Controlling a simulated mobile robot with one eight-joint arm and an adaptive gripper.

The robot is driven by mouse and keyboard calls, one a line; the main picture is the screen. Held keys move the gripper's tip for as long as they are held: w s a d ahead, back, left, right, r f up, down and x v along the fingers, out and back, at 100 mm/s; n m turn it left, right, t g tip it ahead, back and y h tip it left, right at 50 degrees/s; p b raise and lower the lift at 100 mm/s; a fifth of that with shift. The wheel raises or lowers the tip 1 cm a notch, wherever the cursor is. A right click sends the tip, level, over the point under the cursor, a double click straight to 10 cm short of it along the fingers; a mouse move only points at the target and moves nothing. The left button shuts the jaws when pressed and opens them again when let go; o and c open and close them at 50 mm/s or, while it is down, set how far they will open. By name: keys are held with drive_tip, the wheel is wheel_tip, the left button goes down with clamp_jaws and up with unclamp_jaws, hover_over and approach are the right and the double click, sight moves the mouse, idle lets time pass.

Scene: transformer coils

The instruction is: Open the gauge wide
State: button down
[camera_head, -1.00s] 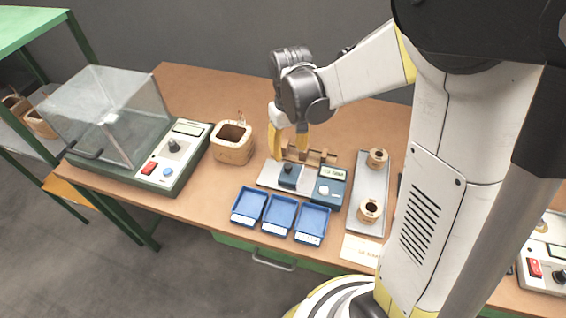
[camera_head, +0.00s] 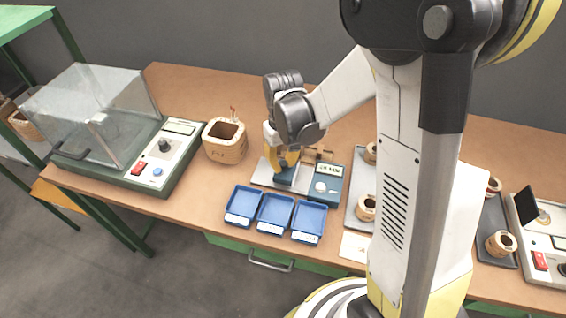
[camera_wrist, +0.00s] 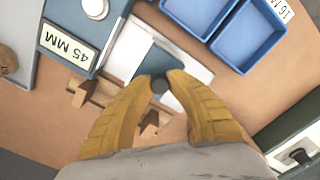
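The gauge has a pale base plate (camera_head: 263,178), a blue-grey sliding block (camera_head: 292,178) and a blue-grey display box (camera_head: 331,187) at its right end. In the wrist view the display (camera_wrist: 70,47) appears upside down and seems to read 45 MM. A dark knob (camera_wrist: 160,85) stands up from the sliding block. My gripper (camera_wrist: 161,78) has its yellow fingertips on both sides of this knob, close against it, and appears shut on it. In the head view my gripper (camera_head: 284,163) comes down from above and partly hides the knob and block.
Blue trays (camera_head: 276,213) stand in front of the gauge. A wooden rack (camera_head: 318,153) sits behind it. A square coil (camera_head: 225,145) is left of it, beside a tester with a clear cover (camera_head: 95,110). A grey tray (camera_head: 356,218) with coils lies to the right.

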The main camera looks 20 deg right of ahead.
drive_tip(key=shift+w+a, duration=0.65)
drive_tip(key=shift+a, duration=0.25)
drive_tip(key=shift+w+a, duration=0.65)
drive_tip(key=shift+a, duration=0.25)
drive_tip(key=shift+d, duration=0.1)
drive_tip(key=c, duration=1.2)
unclamp_jaws()
wheel_tip(320, 180, up, 12)
drive_tip(key=shift+r, duration=0.1)
drive_tip(key=shift+s, duration=0.1)
